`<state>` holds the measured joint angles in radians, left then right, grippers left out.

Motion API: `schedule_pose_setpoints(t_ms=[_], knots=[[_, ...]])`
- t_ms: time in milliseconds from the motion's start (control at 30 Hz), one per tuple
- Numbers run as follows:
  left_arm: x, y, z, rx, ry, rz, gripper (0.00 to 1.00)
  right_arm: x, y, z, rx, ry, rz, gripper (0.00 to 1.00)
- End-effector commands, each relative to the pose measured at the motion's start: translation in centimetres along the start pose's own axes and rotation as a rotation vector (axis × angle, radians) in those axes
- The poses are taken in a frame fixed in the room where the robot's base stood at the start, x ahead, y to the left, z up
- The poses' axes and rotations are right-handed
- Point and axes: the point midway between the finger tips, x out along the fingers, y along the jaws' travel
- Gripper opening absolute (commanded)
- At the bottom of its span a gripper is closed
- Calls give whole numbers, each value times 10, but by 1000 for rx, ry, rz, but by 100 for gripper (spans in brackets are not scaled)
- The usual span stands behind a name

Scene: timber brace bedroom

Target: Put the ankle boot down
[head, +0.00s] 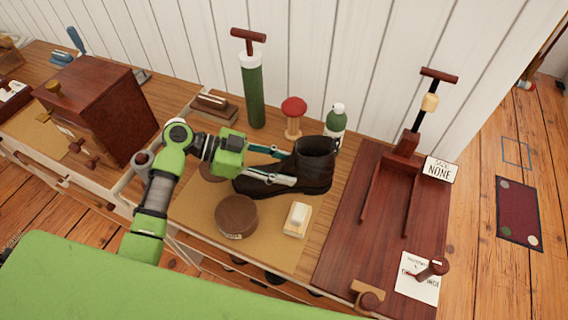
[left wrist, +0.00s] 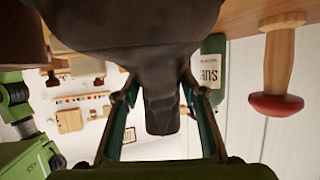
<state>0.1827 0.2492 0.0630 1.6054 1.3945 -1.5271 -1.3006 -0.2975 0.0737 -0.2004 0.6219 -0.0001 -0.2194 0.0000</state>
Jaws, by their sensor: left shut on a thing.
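The dark brown ankle boot (head: 314,164) is upright in the head view, its toe pointing left, over the tan mat (head: 265,250) on the wooden bench top. I cannot tell whether its sole touches the mat. In the left wrist view the boot (left wrist: 160,80) fills the upper middle, between the two fingers (left wrist: 163,105). My right gripper does not show in either view.
A round brown tin (head: 237,216) and a soap-like block on a dish (head: 298,219) stand in front of the boot. A red-topped wooden tool (head: 293,112) and a green bottle (head: 336,119) stand behind. A dark red board with a boot jack (head: 405,150) lies to the right.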

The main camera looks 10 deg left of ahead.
Motion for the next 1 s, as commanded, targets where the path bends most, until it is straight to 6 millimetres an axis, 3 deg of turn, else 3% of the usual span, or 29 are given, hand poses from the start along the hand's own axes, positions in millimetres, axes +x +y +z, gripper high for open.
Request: schedule_pose_setpoints(t_ms=[267, 300, 367, 767, 1000], knots=[[1, -1, 0, 3, 3, -2, 0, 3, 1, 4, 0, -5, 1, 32], [1, 0, 2, 1, 0, -1, 44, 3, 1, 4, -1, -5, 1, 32], [1, 0, 1, 1, 0, -1, 55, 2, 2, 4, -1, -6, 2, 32], [-1, 0, -2, 1, 0, -1, 55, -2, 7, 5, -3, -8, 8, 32], [-40, -1, 4, 3, -5, -3, 55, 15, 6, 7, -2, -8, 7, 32]])
